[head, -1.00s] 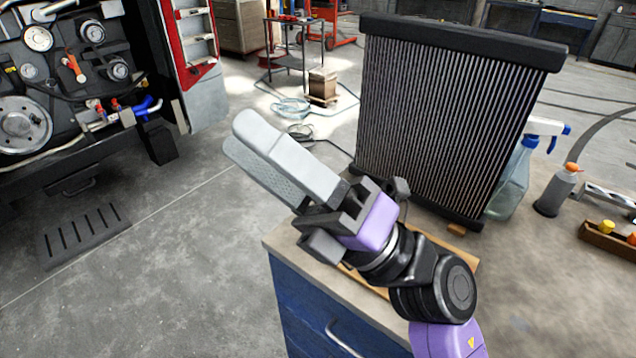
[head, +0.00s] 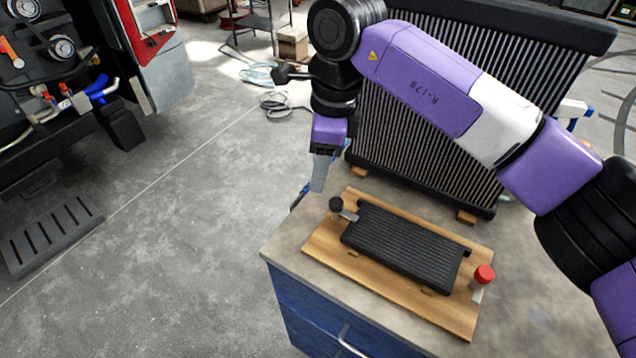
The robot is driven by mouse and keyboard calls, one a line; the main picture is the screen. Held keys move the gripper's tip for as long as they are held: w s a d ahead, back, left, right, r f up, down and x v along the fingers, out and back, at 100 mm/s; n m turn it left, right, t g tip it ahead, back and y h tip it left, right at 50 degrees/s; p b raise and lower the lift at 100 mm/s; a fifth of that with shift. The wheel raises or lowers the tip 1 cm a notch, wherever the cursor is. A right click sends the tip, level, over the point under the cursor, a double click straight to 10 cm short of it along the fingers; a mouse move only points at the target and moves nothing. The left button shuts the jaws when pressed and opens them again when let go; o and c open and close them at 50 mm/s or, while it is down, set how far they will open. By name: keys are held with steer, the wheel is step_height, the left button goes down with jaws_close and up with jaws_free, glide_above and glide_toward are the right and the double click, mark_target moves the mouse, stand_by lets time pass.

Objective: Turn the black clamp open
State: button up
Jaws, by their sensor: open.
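The black clamp (head: 336,205) is a black knob with a small metal tab at the upper left corner of a wooden board. Its tab reaches over the edge of a black ribbed panel (head: 405,247) lying on the board (head: 325,252). A red-knobbed clamp (head: 484,275) stands at the right end of the board. My gripper (head: 319,185) points down, just above and left of the black clamp in the picture, apart from it. Its jaws are open and empty, seen nearly edge-on, so the gap between them hardly shows.
The board lies on a blue cabinet (head: 312,312) with a pale top. A large black radiator (head: 385,150) stands behind it, partly hidden by my arm. Open floor lies to the left, with a floor grate (head: 50,235) and an open vehicle side (head: 70,85) beyond.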

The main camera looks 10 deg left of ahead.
mark_target(335, 201)
steer(key=d, duration=0.1)
steer(key=d+h, duration=0.1)
steer(key=d, duration=0.1)
steer(key=shift+w+f, duration=0.2)
steer(key=shift+w, duration=0.15)
steer(key=shift+s+d+f+n+h, duration=0.1)
steer(key=shift+s+d+n+h, duration=0.1)
steer(key=shift+n+h, duration=0.1)
steer(key=shift+a+f+p, duration=0.1)
steer(key=shift+f+p, duration=0.55)
steer(key=shift+f, duration=3.15)
jaws_close()
